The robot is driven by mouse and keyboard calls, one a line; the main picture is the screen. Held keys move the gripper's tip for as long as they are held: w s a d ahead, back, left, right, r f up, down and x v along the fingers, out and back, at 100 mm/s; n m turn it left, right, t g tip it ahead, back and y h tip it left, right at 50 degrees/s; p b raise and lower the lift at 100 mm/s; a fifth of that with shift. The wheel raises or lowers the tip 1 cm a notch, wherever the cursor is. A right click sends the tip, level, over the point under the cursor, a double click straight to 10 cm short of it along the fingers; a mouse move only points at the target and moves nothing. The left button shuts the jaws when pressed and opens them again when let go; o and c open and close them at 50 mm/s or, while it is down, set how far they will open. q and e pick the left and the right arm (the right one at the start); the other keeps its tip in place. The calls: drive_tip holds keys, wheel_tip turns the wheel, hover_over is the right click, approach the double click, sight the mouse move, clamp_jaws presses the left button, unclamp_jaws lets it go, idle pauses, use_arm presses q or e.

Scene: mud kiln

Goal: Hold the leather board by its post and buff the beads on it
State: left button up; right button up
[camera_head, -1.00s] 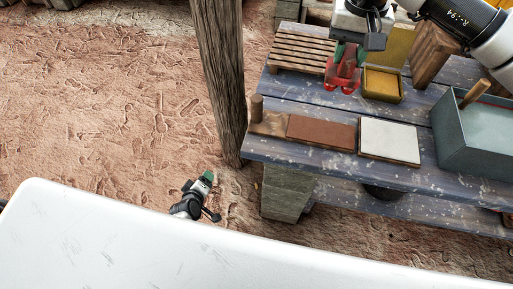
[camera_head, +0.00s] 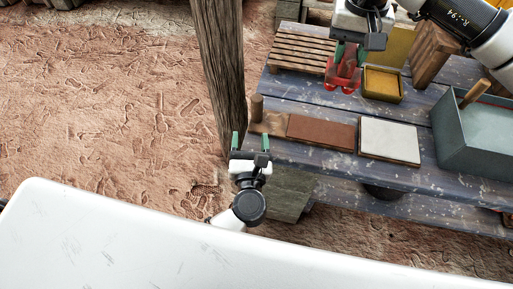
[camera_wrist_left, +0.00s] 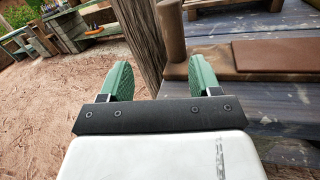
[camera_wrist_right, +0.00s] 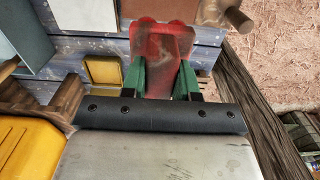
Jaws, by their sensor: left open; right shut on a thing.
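The leather board (camera_head: 268,122) lies on the blue bench, with a brown leather pad (camera_head: 321,132) and a short upright wooden post (camera_head: 257,107) at its left end. In the left wrist view the post (camera_wrist_left: 171,30) stands ahead of and between my open finger lines, nearer the right finger. My left gripper (camera_head: 251,141) is open and empty at the bench's front left corner, short of the post.
A white-topped board (camera_head: 390,140) lies right of the leather board. A yellow tray (camera_head: 382,97), a slatted wooden rack (camera_head: 300,48) and a grey water tub (camera_head: 480,150) stand on the bench. A wooden pole (camera_head: 219,70) rises beside the bench's left edge.

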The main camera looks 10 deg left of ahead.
sight(257, 115)
use_arm(q)
drive_tip(key=shift+n+h, duration=0.3)
drive_tip(key=shift+n, duration=0.3)
drive_tip(key=x, duration=0.3)
drive_tip(key=d+x, duration=0.1)
drive_tip(key=x, duration=0.2)
drive_tip(key=f+x, duration=0.1)
drive_tip(key=x, duration=0.3)
drive_tip(key=shift+w+d, duration=0.25)
drive_tip(key=shift+c, duration=0.2)
drive_tip(key=c, duration=1)
drive_tip(key=shift+c, duration=0.2)
